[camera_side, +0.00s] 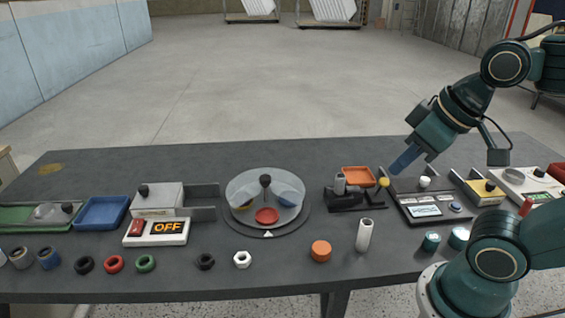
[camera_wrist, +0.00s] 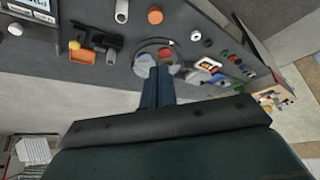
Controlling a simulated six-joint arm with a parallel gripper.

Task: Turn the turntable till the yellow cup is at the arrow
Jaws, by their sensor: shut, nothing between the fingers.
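A white arrow (camera_side: 267,234) marks the base's near edge. The red cup (camera_side: 267,216) sits at the near side, at the arrow. A blue cup (camera_side: 288,197) is at the right. A small yellowish patch, perhaps the yellow cup (camera_side: 242,205), shows at the left; its shape is unclear. My gripper (camera_side: 396,167) is shut and empty, raised to the right of the turntable. In the wrist view its fingers (camera_wrist: 158,72) overlap the turntable.
A dark fixture (camera_side: 355,198) with a yellow ball stands right of the turntable, before an orange tray (camera_side: 358,176). A box with an OFF panel (camera_side: 168,227) stands left. An orange cylinder (camera_side: 321,251), a white tube (camera_side: 364,235) and several rings lie in front.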

